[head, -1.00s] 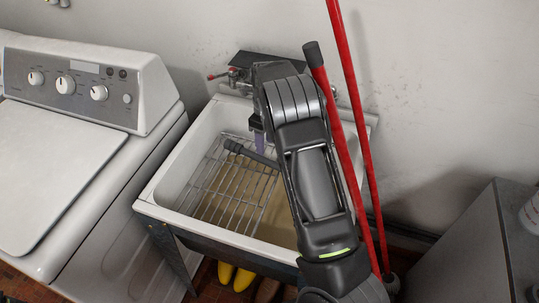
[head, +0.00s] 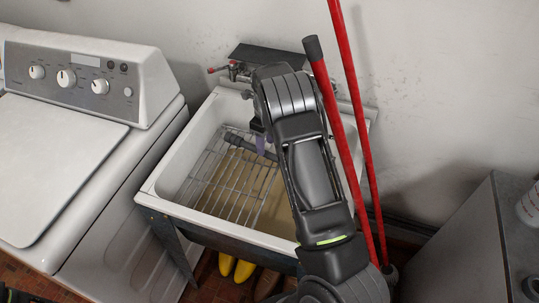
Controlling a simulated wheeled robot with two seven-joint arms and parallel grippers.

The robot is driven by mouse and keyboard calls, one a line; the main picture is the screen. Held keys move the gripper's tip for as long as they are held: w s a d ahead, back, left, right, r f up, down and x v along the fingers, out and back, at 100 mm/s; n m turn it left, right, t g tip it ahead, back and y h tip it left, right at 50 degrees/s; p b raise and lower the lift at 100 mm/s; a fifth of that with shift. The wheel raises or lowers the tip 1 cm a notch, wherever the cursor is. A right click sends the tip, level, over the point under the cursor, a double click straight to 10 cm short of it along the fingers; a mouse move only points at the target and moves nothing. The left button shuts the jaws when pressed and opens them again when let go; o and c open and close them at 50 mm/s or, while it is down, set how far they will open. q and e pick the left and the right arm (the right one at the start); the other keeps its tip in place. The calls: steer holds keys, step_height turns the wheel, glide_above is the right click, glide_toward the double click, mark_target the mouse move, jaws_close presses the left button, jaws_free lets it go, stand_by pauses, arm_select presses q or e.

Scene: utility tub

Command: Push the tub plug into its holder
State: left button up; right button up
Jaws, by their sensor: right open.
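The utility tub (head: 172,211) is a white basin with a wire rack (head: 215,185) inside. A dark grey cylinder (head: 240,142) lies slanted at the rack's far end, its right part going behind my right gripper. I cannot tell whether it is the tub plug. No plug or holder shows clearly; my right arm covers the tub's right part. My right gripper (head: 261,144) is open, small and partly hidden by its own arm, pointing down over the far part of the tub. I cannot tell whether it touches anything. My left gripper is not in view.
A faucet (head: 234,69) with red handles is at the tub's back wall. Two red poles (head: 347,155) lean close along my right arm. A white washer (head: 60,160) stands left, a grey cabinet (head: 465,240) right. Yellow boots (head: 243,270) are under the tub.

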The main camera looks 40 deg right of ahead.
mark_target(266, 152)
steer(key=shift+f+p, duration=0.35)
steer(key=shift+f, duration=1.65)
jaws_close()
